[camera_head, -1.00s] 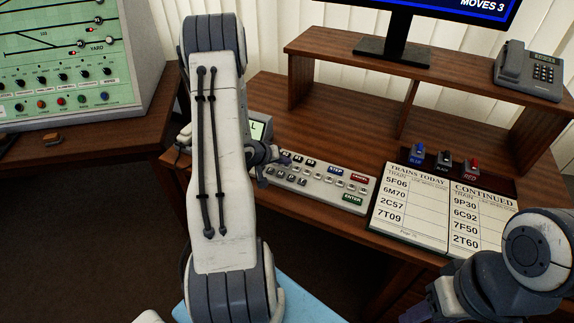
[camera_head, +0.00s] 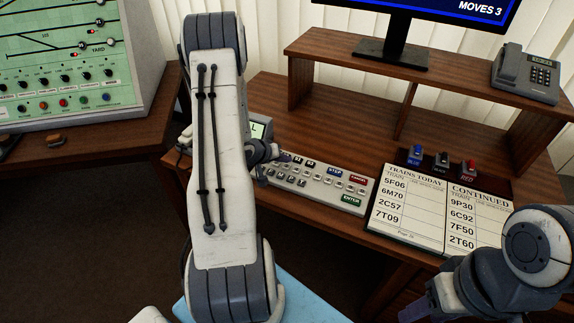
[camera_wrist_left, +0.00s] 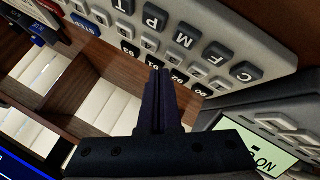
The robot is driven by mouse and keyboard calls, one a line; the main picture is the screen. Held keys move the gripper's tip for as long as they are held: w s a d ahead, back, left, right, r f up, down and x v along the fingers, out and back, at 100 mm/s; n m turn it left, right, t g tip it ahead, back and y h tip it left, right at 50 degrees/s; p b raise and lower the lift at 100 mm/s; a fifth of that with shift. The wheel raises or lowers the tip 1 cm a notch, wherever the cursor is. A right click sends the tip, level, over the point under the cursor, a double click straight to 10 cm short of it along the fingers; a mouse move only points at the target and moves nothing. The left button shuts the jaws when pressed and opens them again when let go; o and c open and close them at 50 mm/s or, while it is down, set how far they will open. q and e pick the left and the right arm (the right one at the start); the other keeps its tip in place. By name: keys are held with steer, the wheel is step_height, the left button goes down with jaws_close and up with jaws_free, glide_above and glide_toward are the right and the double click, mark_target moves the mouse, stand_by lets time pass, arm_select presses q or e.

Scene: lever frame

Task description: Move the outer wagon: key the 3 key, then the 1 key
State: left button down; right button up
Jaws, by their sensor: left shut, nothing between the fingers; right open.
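The grey keyboard (camera_head: 318,184) lies on the wooden desk, with dark letter keys, pale keys and blue, red and green keys. It fills the top of the left wrist view (camera_wrist_left: 215,22), where letters such as T, P, M, F and C show. My left gripper (camera_head: 280,160) is shut and empty at the keyboard's left end. My right gripper (camera_head: 418,308) is open, low at the right, partly cut off.
A small green display (camera_head: 260,130) stands just left of the keyboard, partly behind my left arm. Train list cards (camera_head: 410,212) and three coloured switches (camera_head: 444,160) are to the right. A monitor (camera_head: 440,12) reads MOVES 3. A phone (camera_head: 526,74) sits on the shelf.

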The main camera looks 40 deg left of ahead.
arm_select(q)
steer(key=shift+a+r+p, duration=0.1)
steer(key=shift+a+p, duration=0.2)
steer(key=a+p, duration=0.1)
steer(key=a, duration=0.1)
steer(key=s+a+p, duration=0.1)
steer(key=p, duration=0.1)
steer(key=a+p, duration=0.1)
steer(key=a, duration=0.1)
steer(key=shift+s+a+p, duration=0.25)
steer(key=shift+a+p, duration=0.05)
steer(key=shift+a, duration=0.05)
steer(key=shift+s+a, duration=0.1)
steer(key=shift+a, duration=0.3)
steer(key=shift+f, duration=0.25)
steer(key=shift+f, duration=0.25)
